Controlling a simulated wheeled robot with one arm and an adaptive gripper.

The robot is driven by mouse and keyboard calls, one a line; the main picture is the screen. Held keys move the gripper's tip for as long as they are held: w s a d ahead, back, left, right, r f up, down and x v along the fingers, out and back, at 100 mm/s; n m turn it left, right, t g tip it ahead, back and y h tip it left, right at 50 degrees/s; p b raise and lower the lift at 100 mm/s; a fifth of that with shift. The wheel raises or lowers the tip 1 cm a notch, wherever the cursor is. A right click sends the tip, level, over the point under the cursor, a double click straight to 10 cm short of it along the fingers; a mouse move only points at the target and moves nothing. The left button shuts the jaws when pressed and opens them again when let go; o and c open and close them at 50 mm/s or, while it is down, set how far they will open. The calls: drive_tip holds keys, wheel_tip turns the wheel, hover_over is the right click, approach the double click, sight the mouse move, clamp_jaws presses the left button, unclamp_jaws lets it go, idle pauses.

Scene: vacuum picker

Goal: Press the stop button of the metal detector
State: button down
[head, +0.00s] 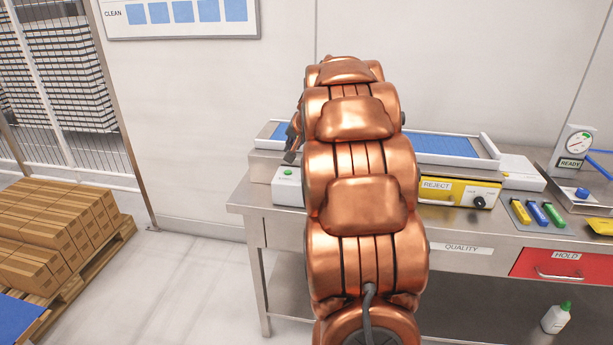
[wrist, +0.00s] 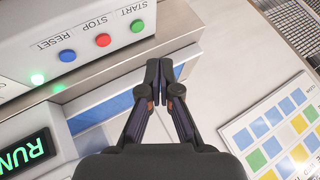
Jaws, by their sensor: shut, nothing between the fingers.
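In the wrist view, the metal detector's white panel (wrist: 85,15) fills the upper left. The red STOP button (wrist: 103,40) sits between the blue RESET button (wrist: 67,55) and the green START button (wrist: 137,26), with labels upside down. My gripper (wrist: 159,72) is shut and empty. Its tips appear right of and below STOP in the picture, closest to START, with no visible contact. In the head view, my copper arm hides most of the detector; part of my gripper (head: 293,143) shows at its left edge.
A green light (wrist: 38,79) glows by the buttons, and a display (wrist: 22,152) reads RUN. The steel table (head: 480,230) carries a blue conveyor belt (head: 445,145), a yellow REJECT box (head: 455,193) and several markers. A loaded pallet (head: 65,285) stands left; the floor between is clear.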

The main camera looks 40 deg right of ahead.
drive_tip(key=d+m+h, duration=0.1)
drive_tip(key=d, duration=0.6)
drive_tip(key=shift+r+t, duration=0.3)
drive_tip(key=shift+r, duration=0.05)
drive_tip(key=shift+w+f, duration=0.1)
drive_tip(key=shift+f, duration=0.05)
drive_tip(key=shift+a+f+b, duration=0.1)
drive_tip(key=shift+f+b, duration=3.2)
drive_tip(key=shift+f, duration=1)
drive_tip(key=shift+f, duration=0.45)
drive_tip(key=shift+f+b, duration=0.35)
drive_tip(key=shift+b, duration=0.1)
drive_tip(key=shift+r, duration=0.1)
drive_tip(key=shift+r+p, duration=0.65)
drive_tip(key=shift+r, duration=0.05)
